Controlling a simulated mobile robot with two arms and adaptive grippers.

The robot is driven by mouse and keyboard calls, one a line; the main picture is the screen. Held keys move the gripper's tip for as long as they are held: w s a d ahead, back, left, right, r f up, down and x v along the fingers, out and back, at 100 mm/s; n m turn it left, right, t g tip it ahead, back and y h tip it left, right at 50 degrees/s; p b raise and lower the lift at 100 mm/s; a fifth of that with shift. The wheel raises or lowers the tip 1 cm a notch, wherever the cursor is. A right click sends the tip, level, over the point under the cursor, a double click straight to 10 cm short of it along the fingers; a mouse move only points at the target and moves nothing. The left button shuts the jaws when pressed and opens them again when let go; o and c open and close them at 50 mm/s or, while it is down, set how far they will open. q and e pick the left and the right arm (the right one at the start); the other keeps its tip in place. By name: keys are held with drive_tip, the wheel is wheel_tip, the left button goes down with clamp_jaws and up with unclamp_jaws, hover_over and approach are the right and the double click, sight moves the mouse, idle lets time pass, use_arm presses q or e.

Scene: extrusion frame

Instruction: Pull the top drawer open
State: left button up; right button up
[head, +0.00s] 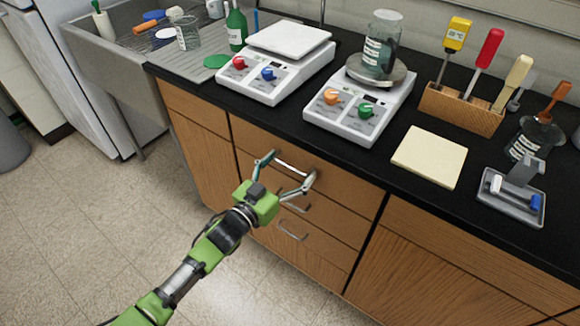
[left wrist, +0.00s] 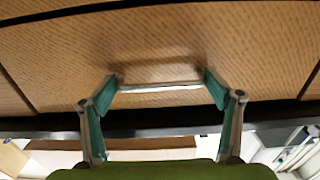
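The top drawer (head: 342,190) is the uppermost wooden front in a stack of drawers under the black counter. It looks flush with the cabinet. Its pale bar handle (head: 290,167) shows between the fingers of my left gripper (head: 286,171). In the left wrist view, the handle (left wrist: 160,87) runs crosswise between the two spread teal fingertips of the gripper (left wrist: 160,88), one near each end of the bar. The gripper is open; I cannot tell whether either finger touches the handle. My right gripper is out of view.
Lower drawers with bar handles (head: 292,231) sit just below. Two scales (head: 276,62) (head: 358,108), a tool block (head: 462,108), a cream pad (head: 429,157) and a grey tray (head: 511,197) stand on the counter. The tiled floor (head: 80,220) before the cabinet is clear.

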use_arm(q)
drive_tip(key=p+v, duration=0.8)
drive_tip(key=v, duration=1.8)
drive_tip(key=shift+s, duration=0.4)
drive_tip(key=shift+a, duration=0.1)
drive_tip(key=o, duration=1.3)
drive_tip(key=v, duration=1.2)
